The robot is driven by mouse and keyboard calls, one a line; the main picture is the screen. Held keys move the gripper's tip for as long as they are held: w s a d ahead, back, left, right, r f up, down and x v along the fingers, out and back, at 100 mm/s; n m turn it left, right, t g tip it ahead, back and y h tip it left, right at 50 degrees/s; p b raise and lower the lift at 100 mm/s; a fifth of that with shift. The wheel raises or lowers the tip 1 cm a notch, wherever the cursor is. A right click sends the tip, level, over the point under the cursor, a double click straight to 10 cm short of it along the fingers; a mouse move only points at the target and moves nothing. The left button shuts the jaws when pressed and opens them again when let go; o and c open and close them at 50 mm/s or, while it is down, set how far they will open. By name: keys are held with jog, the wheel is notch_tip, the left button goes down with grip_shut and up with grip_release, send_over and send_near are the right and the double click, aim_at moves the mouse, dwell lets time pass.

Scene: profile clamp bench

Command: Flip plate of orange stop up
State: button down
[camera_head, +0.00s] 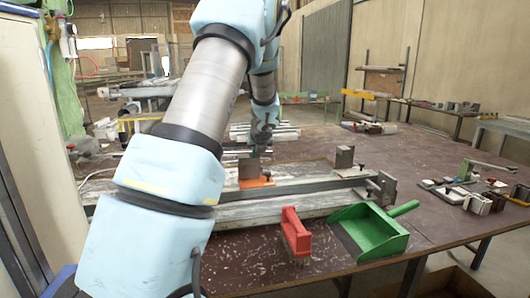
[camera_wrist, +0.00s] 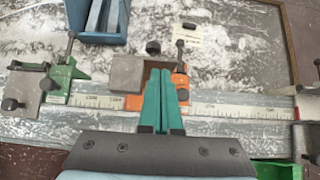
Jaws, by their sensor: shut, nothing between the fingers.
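The orange stop (camera_head: 257,182) sits on the long rail of the bench, below my gripper (camera_head: 256,152). Its grey plate (camera_head: 248,169) looks raised in the head view, showing a broad face. In the wrist view the orange body (camera_wrist: 181,82) lies right of the fingertips and the grey plate (camera_wrist: 127,75) left of them. My gripper (camera_wrist: 156,75) is shut and empty, its teal fingers together. They hide part of the stop, and I cannot tell whether they touch it.
A green stop (camera_wrist: 62,75) stands to the left on the scaled rail (camera_wrist: 230,110). Another grey plate (camera_head: 344,157) stands farther right. A red-handled brush (camera_head: 295,232) and a green dustpan (camera_head: 370,235) lie in front. A blue container (camera_wrist: 97,20) is at upper left.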

jog(key=shift+w+r+p, duration=0.25)
jog(key=shift+w+p, duration=0.2)
jog(key=shift+p, duration=0.05)
jog(key=shift+w+a+r+g+p, duration=0.15)
jog(key=shift+w+a+g+p, duration=0.15)
jog(key=shift+w+g+p, duration=0.55)
jog(key=shift+w+a+r+g+p, duration=0.1)
jog(key=shift+w+a+g+p, duration=0.2)
jog(key=shift+g, duration=0.95)
jog(key=shift+w, duration=0.1)
jog(key=b+v, duration=0.4)
jog(key=v, duration=0.7)
jog(key=shift+s+d+g, duration=0.4)
